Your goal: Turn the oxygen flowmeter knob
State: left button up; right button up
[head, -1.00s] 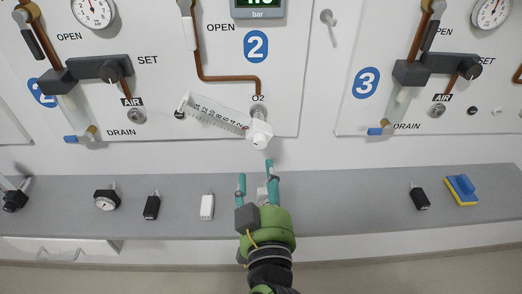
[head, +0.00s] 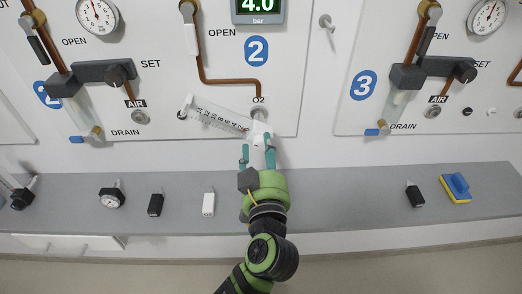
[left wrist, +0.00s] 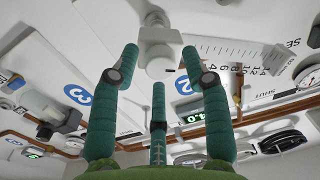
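The oxygen flowmeter (head: 217,118) is a clear tube with a printed scale, tilted on the white panel beside the O2 outlet. Its white knob (head: 262,137) is at the tube's lower right end. My left gripper (head: 257,150) is just below the knob, with its teal fingers spread open and pointing up at it. In the left wrist view the white knob (left wrist: 160,63) shows between and beyond the fingertips of the open gripper (left wrist: 160,78). Whether any finger touches the knob I cannot tell. My right gripper is in neither view.
A grey shelf (head: 330,195) runs below the panel, with a gauge (head: 112,197), a black piece (head: 155,204), a white piece (head: 208,203), another black piece (head: 415,196) and a blue-yellow sponge (head: 456,188). A pressure display (head: 258,8) is above the flowmeter.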

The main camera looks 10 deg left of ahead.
pick_arm(q)
grip_shut()
jog(key=shift+m, duration=0.4)
jog(key=m, duration=0.4)
jog(key=shift+p, duration=0.4)
jog(key=m+p, duration=0.1)
jog(key=m, duration=0.3)
jog(key=shift+m, duration=0.3)
jog(key=m+p, duration=0.3)
jog(key=m, duration=0.3)
jog(key=shift+a+m+h, duration=0.1)
jog(key=shift+m+h, duration=0.2)
jog(key=m+p, duration=0.3)
jog(key=m, duration=0.3)
jog(key=shift+t, duration=0.3)
jog(key=shift+p, duration=0.3)
jog(key=shift+o, duration=2.4)
grip_release()
